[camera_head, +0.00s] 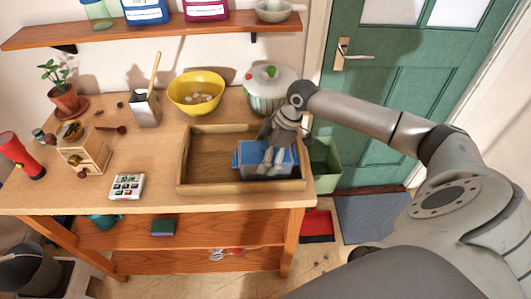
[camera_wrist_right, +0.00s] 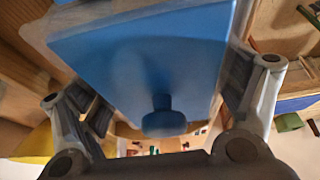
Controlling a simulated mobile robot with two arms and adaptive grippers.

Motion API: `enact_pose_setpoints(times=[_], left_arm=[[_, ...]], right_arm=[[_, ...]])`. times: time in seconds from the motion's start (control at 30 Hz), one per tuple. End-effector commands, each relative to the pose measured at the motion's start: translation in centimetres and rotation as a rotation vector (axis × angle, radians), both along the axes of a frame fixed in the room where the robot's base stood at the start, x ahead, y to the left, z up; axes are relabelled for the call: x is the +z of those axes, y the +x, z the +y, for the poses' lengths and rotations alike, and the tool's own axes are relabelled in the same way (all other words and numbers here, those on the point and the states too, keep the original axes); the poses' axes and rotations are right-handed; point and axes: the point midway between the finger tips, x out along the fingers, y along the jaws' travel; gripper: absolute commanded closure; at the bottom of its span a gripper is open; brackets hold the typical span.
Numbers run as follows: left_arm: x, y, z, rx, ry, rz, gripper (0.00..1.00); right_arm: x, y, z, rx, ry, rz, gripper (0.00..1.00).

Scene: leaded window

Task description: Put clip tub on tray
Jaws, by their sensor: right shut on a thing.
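The clip tub (camera_head: 246,153) is blue and sits at the right part of the wooden tray (camera_head: 205,185), within its rim as seen from the head. I cannot tell whether it touches the tray floor. My right gripper (camera_head: 279,140) comes down over the tub from above and hides part of it. In the right wrist view the blue tub (camera_wrist_right: 140,55) with a round knob lies between the two fingers, which are shut on it. The left part of the tray is empty. My left gripper is in neither view.
A yellow bowl (camera_head: 196,94) and a lidded pot (camera_head: 270,95) stand behind the tray. A timer (camera_head: 127,186) and a wooden grinder (camera_head: 84,152) stand to its left. A green bin (camera_head: 326,165) stands on the right, beyond the table's edge. A shelf (camera_head: 150,28) hangs above.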

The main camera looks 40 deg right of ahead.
Motion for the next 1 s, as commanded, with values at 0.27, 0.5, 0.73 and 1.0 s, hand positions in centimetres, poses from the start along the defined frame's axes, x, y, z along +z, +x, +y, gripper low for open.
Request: enact_pose_setpoints(times=[0.27,0.5,0.73,1.0], left_arm=[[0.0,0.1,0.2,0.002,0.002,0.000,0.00],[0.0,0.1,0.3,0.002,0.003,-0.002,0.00],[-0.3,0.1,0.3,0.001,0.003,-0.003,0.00],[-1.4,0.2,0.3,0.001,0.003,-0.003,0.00]], right_arm=[[-0.2,0.0,0.0,0.000,0.000,0.000,0.00],[-0.2,0.0,0.0,0.000,0.000,0.000,0.00],[0.9,-0.1,-0.4,-0.001,-0.001,-0.002,0.00],[6.0,-1.2,-2.3,-0.001,-0.003,-0.004,0.00]])
